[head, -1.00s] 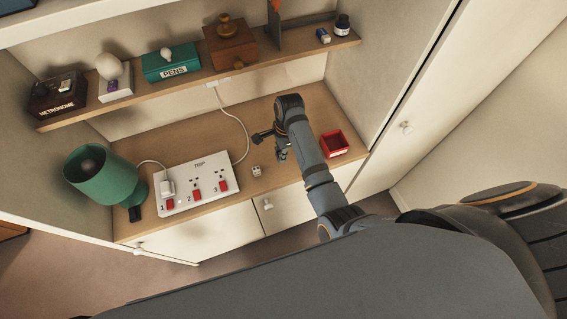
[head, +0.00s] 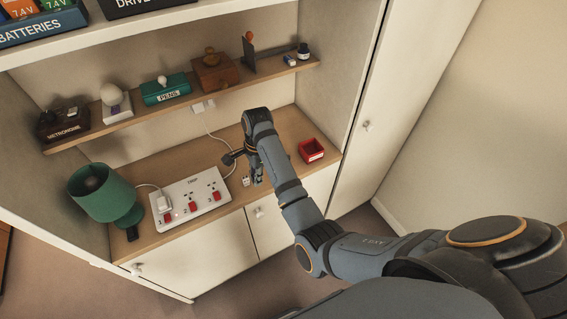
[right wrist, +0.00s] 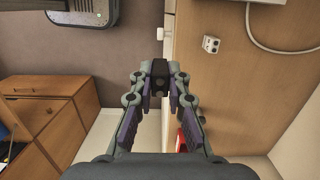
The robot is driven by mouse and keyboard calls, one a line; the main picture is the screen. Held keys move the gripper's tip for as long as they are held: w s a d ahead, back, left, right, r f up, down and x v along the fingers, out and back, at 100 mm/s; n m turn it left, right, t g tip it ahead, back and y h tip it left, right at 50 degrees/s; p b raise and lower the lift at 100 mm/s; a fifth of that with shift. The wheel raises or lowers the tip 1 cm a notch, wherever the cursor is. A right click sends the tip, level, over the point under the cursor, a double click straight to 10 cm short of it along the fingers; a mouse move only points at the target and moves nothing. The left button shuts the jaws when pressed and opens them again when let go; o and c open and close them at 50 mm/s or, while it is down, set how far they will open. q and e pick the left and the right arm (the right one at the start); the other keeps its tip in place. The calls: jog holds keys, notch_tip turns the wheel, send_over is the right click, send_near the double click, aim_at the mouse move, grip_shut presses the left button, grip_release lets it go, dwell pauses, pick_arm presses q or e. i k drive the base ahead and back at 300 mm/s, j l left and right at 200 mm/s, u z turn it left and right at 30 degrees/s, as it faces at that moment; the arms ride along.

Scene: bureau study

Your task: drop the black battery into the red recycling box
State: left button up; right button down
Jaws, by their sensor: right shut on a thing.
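The red recycling box (head: 311,157) stands open-topped on the right part of the wooden desk top. In the right wrist view a bit of its red side (right wrist: 181,138) shows beside a finger. My right gripper (head: 258,178) is over the desk's front part, left of the box and apart from it. In the right wrist view the fingertips (right wrist: 159,80) are shut on a small black block, the black battery (right wrist: 159,70). In the head view the arm and fingers mostly hide it. My left gripper is not in view.
A small white die (head: 246,181) lies just left of my gripper. A white power strip (head: 190,200) with red switches and a green lamp (head: 103,193) stand further left. A small dark object (head: 132,233) lies by the lamp. A narrow shelf (head: 130,120) runs above the desk.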

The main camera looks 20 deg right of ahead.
aim_at(311, 151)
jog(key=i+l, duration=0.1)
jog(key=l, duration=0.3)
jog(key=i+l, duration=0.15)
jog(key=l, duration=0.2)
jog(key=i+l+u, duration=0.1)
jog(key=l, duration=0.3)
jog(key=i+l, duration=0.1)
jog(key=l, duration=0.3)
